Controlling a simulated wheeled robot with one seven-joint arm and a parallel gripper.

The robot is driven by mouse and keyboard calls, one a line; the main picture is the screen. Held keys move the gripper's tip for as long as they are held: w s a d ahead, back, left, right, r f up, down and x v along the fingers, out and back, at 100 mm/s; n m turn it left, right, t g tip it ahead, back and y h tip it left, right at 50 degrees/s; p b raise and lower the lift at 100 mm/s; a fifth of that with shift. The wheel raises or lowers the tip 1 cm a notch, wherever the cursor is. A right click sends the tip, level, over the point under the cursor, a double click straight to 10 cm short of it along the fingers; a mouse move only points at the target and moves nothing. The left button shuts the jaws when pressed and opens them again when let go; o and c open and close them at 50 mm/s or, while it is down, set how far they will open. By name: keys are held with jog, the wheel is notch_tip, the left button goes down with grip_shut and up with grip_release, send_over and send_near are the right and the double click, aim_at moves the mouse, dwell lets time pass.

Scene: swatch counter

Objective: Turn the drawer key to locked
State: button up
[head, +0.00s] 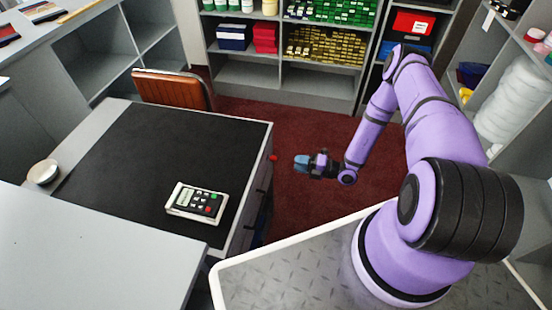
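The drawer key (273,157) shows as a small red piece near the top of the desk's right side. Its turn angle is too small to read. The drawer fronts (258,200) are on that side and are seen at a steep angle. My gripper (298,163) is a short way to the right of the key, pointing left towards it, with a visible gap between them. The fingers are too small to show whether they are open or shut.
The desk has a black mat (140,150) with a calculator (197,202) on it. A small round dish (43,172) is at the left edge. An orange chair (172,90) stands behind the desk. Red carpet (310,125) is clear around my gripper. Shelves (325,80) line the back.

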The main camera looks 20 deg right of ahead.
aim_at(275, 158)
jog(key=x, duration=0.9)
jog(key=shift+w+a, duration=0.2)
jog(key=shift+a, duration=0.05)
grip_shut()
